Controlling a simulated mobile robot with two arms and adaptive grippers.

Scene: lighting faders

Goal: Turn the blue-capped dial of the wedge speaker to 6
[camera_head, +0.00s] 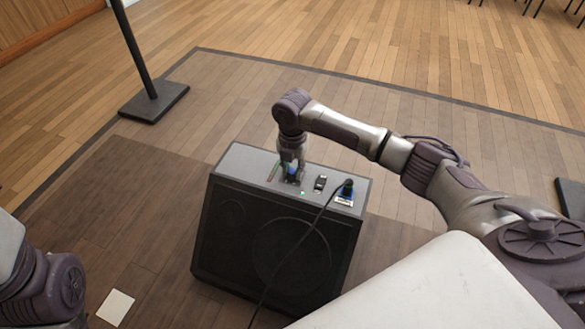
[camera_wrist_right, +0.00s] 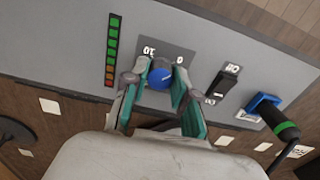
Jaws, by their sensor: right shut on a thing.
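The wedge speaker (camera_head: 275,245) stands on the floor with its grey control panel (camera_head: 240,160) facing up. My right gripper (camera_head: 291,177) reaches down onto the panel from above. In the right wrist view the blue-capped dial (camera_wrist_right: 160,77) sits between the two fingers of the right gripper (camera_wrist_right: 158,85), which are shut on its sides. The plate around the dial carries a "10" mark and a "0" mark; the other marks and the pointer are hidden or too small to read. At the lower left of the head view, part of my left arm shows, but its gripper is out of sight.
A lit level strip (camera_wrist_right: 112,50), a black switch (camera_wrist_right: 223,83) and a plugged-in cable (camera_wrist_right: 280,122) sit on the panel beside the dial. The cable (camera_head: 288,245) hangs down the speaker's front. A stand (camera_head: 153,100) is at the back left.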

